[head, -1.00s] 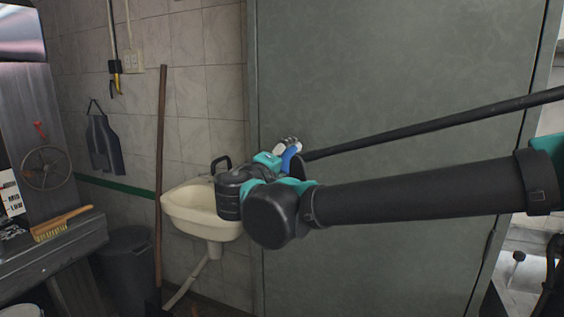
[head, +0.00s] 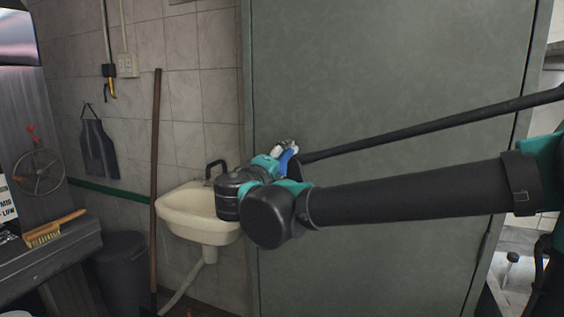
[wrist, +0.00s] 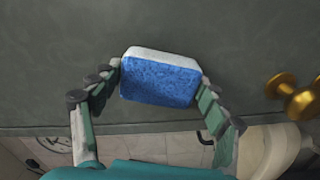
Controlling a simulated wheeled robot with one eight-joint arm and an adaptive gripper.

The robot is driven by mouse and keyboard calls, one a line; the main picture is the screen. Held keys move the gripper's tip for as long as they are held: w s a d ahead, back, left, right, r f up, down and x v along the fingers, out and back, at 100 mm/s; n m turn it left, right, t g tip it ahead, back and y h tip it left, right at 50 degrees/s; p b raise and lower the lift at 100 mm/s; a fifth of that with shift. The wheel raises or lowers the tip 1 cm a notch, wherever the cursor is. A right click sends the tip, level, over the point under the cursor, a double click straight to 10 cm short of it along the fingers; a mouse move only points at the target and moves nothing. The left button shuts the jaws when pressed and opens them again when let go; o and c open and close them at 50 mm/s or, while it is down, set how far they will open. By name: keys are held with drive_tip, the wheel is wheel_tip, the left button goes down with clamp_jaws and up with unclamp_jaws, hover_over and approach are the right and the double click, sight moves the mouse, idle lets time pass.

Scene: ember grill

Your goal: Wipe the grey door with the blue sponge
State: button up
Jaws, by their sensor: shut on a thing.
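The grey door (head: 400,90) fills the middle and right of the head view. It also spans the upper part of the wrist view (wrist: 60,55). The blue sponge (wrist: 160,80) has a white layer on its far side and sits between the two fingers of my gripper (wrist: 160,90), which are shut on it. In the head view the sponge (head: 287,157) shows as a small blue patch in front of the door's left part. The white side faces the door; I cannot tell whether it touches. A brass knob (wrist: 295,95) is to the right of my gripper in the wrist view.
A cream sink (head: 200,215) with a dark tap is left of the door. A long wooden pole (head: 156,180) leans by the wall. A brush (head: 55,228) lies on a dark grill surface (head: 50,262), with a bin (head: 125,270) beside it.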

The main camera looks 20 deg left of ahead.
drive_tip(key=shift+w, duration=0.75)
drive_tip(key=shift+d, duration=0.15)
drive_tip(key=shift+s+d, duration=0.15)
drive_tip(key=shift+d, duration=1.75)
drive_tip(key=shift+a, duration=0.1)
drive_tip(key=shift+a, duration=0.95)
drive_tip(key=shift+w+a, duration=0.2)
drive_tip(key=shift+a, duration=0.3)
drive_tip(key=shift+w+a, duration=0.15)
drive_tip(key=shift+a, duration=0.3)
drive_tip(key=shift+c, duration=0.9)
